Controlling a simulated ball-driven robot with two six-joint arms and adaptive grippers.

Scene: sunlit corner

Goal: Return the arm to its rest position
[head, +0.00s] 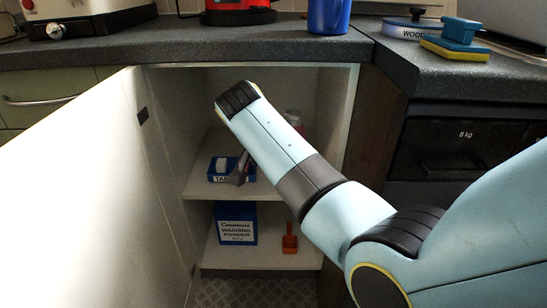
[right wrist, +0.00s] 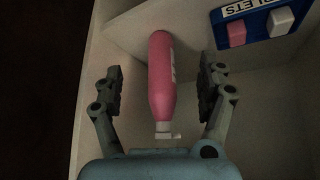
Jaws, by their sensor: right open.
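My right arm reaches into the open cupboard in the head view. A dark part of my right gripper (head: 240,170) shows in front of the middle shelf; the arm hides the rest. In the right wrist view my right gripper (right wrist: 161,78) is open, its fingers spread on either side of a pink bottle (right wrist: 161,85) with a white cap. There is a visible gap between the bottle and each finger. A bit of a pink bottle (head: 294,120) shows behind the arm in the head view. My left gripper is not in view.
A blue tablets tray (head: 219,179) is on the middle shelf (head: 268,190). A blue washing powder box (head: 237,223) and an orange scoop (head: 289,240) are on the lower shelf. The open white door (head: 80,190) stands at left. The worktop (head: 180,49) runs above, with a blue cup (head: 328,15).

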